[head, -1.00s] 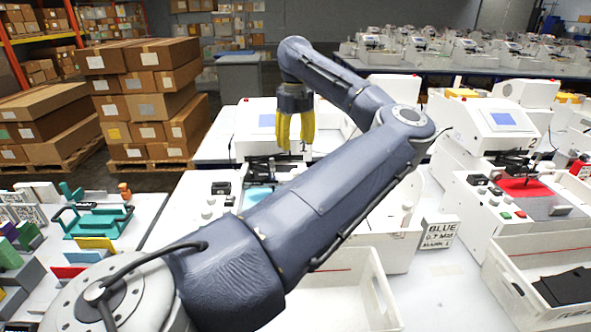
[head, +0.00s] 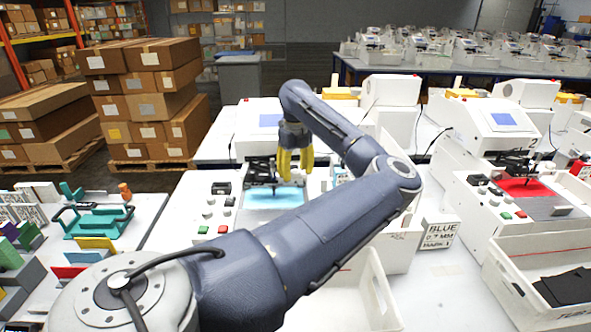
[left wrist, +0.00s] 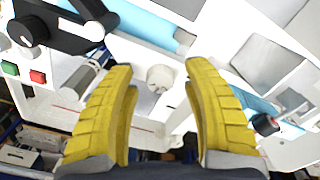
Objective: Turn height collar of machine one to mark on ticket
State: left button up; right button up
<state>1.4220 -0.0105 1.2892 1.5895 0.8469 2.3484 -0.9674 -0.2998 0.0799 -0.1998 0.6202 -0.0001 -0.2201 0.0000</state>
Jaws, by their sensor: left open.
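Machine one (head: 262,121) is the white machine with a light blue bed (head: 275,198), left of machine 2. My left gripper (head: 295,175) has yellow fingers pointing down over the right part of the blue bed. In the left wrist view its fingers are apart and empty. A white fluted round knob (left wrist: 160,78), probably the height collar, shows between the fingertips, apart from both. Its mark cannot be read. My right gripper is out of view.
Machine 2 (head: 500,118), with a red bed, stands on the right. A white bin (head: 362,290) is in front of machine one, partly behind my arm. Green and red buttons (head: 222,229) sit on machine one's front left. Teal holders (head: 98,220) lie on the left table.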

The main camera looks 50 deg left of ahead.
pick_arm(q)
jog(key=shift+o, duration=0.2)
grip_shut()
dwell(0.4)
jog(key=n, duration=0.5)
jog(key=shift+n, duration=0.4)
jog(key=n, duration=0.6)
dwell(0.4)
jog(key=shift+c, duration=0.2)
grip_release()
